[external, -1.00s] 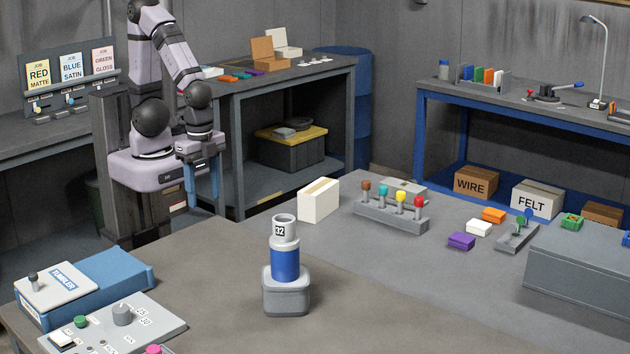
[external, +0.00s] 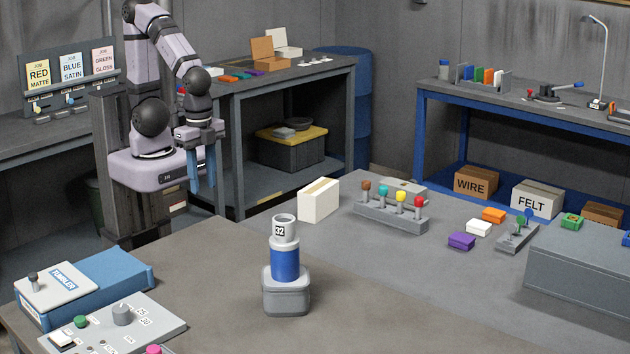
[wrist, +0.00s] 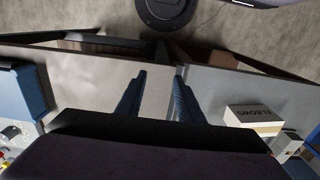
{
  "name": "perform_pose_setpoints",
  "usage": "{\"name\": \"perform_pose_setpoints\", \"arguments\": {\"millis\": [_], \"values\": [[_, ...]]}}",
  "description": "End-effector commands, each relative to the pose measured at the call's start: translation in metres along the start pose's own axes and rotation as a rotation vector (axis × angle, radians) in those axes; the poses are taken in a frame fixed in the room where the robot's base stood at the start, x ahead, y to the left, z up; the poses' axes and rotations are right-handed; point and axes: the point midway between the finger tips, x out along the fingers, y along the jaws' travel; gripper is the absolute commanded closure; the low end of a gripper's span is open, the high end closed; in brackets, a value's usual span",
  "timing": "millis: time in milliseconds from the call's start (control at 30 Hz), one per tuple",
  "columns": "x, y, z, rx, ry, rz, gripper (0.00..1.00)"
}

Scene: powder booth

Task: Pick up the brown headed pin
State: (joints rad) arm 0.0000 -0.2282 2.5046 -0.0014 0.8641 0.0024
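The brown headed pin (external: 367,188) stands upright at the left end of a grey rack (external: 392,217). Pins with teal (external: 383,192), yellow (external: 401,197) and red (external: 418,202) heads stand in the same rack to its right. My gripper (external: 202,184) hangs fingers down near my base, well to the left of the rack and apart from it. In the wrist view my two blue fingers (wrist: 156,78) are spread with nothing between them. The rack does not clearly show in the wrist view.
A white box (external: 319,201) stands between my gripper and the rack. A blue and white cylinder on a grey base (external: 285,290) stands on the table's front middle. Purple (external: 461,241), white (external: 478,228) and orange (external: 493,215) blocks lie right of the rack. A blue tumbler unit (external: 100,280) is at left.

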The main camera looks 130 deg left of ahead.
Motion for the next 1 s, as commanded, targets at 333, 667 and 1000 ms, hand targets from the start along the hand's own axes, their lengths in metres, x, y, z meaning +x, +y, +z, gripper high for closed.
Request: {"name": "perform_pose_setpoints", "arguments": {"millis": [333, 667, 1000], "values": [[-0.003, -0.001, -0.015, -0.282, -0.053, 0.11, 0.66], [0.018, -0.02, -0.073, -0.921, -0.162, 0.416, 0.66], [0.018, -0.167, -0.177, -1.789, -0.29, 1.132, 0.66]]}}
